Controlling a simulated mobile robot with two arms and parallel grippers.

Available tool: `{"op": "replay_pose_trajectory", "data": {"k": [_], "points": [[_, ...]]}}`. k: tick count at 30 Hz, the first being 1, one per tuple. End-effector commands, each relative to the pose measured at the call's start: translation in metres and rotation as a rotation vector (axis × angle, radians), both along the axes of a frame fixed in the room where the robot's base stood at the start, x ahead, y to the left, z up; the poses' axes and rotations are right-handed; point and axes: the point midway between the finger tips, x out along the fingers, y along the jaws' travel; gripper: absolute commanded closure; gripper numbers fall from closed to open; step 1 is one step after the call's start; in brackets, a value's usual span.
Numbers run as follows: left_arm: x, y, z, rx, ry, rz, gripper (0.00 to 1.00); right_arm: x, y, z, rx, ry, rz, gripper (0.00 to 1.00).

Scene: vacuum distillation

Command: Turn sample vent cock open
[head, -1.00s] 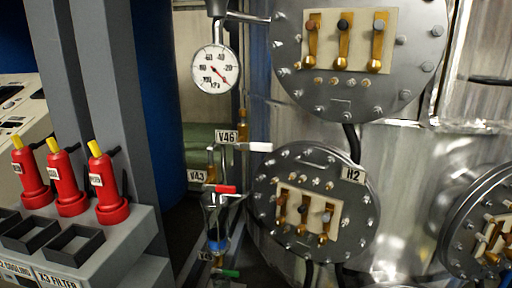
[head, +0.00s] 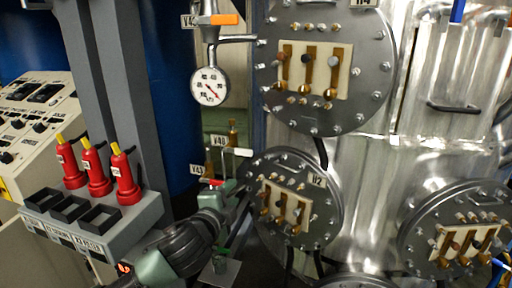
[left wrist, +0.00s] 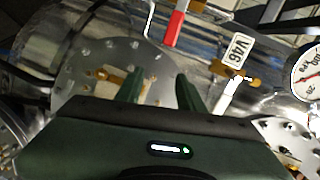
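Several small valves stand beside the steel vessel, and no readable tag says which is the sample vent cock. The valve tagged V46 (head: 218,140) has a white lever (head: 237,152). In the left wrist view its tag (left wrist: 237,48) and white lever (left wrist: 231,95) show to the right of my fingers. The valve tagged V43 (head: 197,170) has a red lever (head: 213,182), also in the left wrist view (left wrist: 174,25). My left gripper (head: 242,196) is just below these levers, in front of the H2 flange's left edge. Its fingers (left wrist: 160,90) are apart and empty. My right gripper is not in view.
A pressure gauge (head: 209,86) hangs above the valves, under an orange-levered valve (head: 224,19). The bolted H2 flange (head: 291,163) is close on the right.

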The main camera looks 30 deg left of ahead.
Motion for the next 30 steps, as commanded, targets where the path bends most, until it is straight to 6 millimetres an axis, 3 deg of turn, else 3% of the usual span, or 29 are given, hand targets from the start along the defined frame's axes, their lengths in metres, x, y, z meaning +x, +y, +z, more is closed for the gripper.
{"op": "replay_pose_trajectory", "data": {"k": [1, 3, 7, 11, 22, 30], "points": [[-0.003, -0.004, 0.036, 0.061, -0.047, -0.02, 0.62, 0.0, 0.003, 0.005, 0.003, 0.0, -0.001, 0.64], [-0.008, -0.01, 0.067, 0.127, -0.092, -0.038, 0.62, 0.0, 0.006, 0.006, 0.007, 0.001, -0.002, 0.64], [-0.014, -0.016, 0.097, 0.194, -0.136, -0.056, 0.62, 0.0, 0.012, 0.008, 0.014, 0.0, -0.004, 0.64], [-0.005, -0.014, 0.102, 0.203, -0.142, -0.056, 0.62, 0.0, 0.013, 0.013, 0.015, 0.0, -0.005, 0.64], [0.05, -0.001, 0.101, 0.199, -0.141, -0.054, 0.62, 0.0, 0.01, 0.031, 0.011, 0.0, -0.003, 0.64], [0.061, 0.001, 0.099, 0.199, -0.14, -0.058, 0.62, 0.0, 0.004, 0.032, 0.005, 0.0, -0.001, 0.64]]}}
